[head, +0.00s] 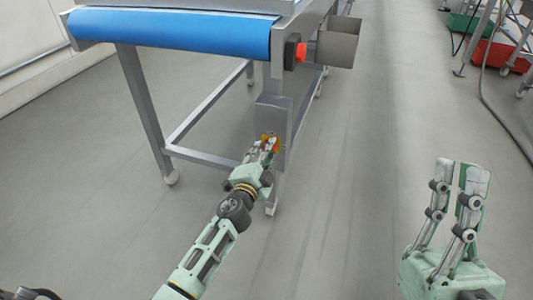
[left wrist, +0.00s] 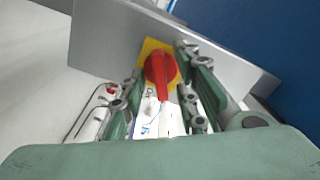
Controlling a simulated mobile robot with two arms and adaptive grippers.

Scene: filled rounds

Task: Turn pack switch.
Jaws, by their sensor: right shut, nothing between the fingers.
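The pack switch is a red rotary handle (left wrist: 160,72) on a yellow plate (left wrist: 148,46), fixed to a grey metal box (head: 273,112) on the conveyor leg. In the head view the switch is mostly hidden behind my left gripper (head: 269,143). In the left wrist view my left gripper (left wrist: 161,66) has one finger on each side of the red handle, with small gaps showing, so it looks open around it. The handle's grip points down and slightly right in that view. My right gripper (head: 460,163) is shut and empty, raised over the floor at the right.
The blue conveyor belt (head: 180,34) on its metal frame stands above and behind the box. A red button (head: 301,52) and a grey bin (head: 338,46) are at its end. Red and green crates (head: 500,57) stand far right. The floor between is clear.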

